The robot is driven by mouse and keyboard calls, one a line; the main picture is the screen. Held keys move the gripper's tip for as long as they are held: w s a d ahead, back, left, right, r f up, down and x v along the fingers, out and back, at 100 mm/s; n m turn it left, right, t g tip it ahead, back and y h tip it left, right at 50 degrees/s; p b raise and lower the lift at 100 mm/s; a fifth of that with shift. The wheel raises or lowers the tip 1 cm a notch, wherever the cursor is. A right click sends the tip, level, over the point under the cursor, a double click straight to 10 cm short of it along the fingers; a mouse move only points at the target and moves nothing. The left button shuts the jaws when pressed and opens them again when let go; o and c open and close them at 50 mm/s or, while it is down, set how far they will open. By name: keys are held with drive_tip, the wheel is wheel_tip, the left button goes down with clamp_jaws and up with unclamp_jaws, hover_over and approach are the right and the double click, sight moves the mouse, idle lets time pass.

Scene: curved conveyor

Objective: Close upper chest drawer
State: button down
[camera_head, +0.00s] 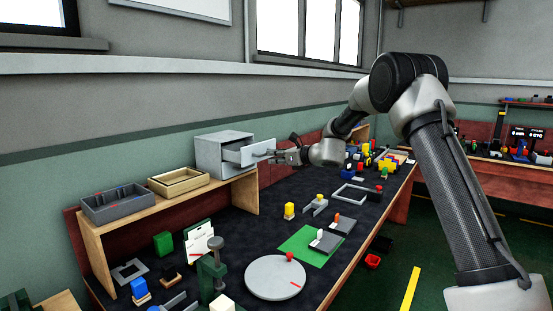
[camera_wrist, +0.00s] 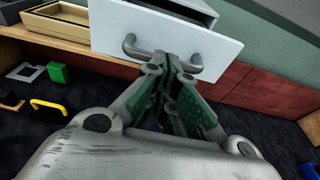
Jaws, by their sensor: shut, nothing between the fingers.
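A small grey chest (camera_head: 219,152) stands on the right end of a wooden shelf. Its upper drawer (camera_head: 258,151) is pulled out toward the right, and its open top shows. In the wrist view the white drawer front (camera_wrist: 222,47) fills the upper middle, with a grey bar handle (camera_wrist: 131,46). My gripper (camera_head: 279,156) is at the drawer front, and in the wrist view its shut fingertips (camera_wrist: 167,62) are at the handle, between its two ends. I cannot tell whether they touch it. Nothing shows between the fingers.
A wooden tray (camera_head: 179,182) and a grey divided box (camera_head: 118,204) stand on the shelf left of the chest. Below, the dark table holds a round grey disc (camera_head: 262,279), a green mat (camera_head: 299,252) and several small blocks. The wall is close behind the chest.

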sight(252, 151)
drive_tip(key=x, duration=0.3)
drive_tip(key=r+x, duration=0.1)
drive_tip(key=x, duration=0.2)
drive_tip(key=r+x, duration=0.1)
drive_tip(key=x, duration=0.3)
drive_tip(key=shift+w+a, duration=0.1)
drive_tip(key=shift+a, duration=0.15)
drive_tip(key=shift+w+a, duration=0.25)
drive_tip(key=shift+r, duration=0.1)
drive_tip(key=shift+r, duration=0.1)
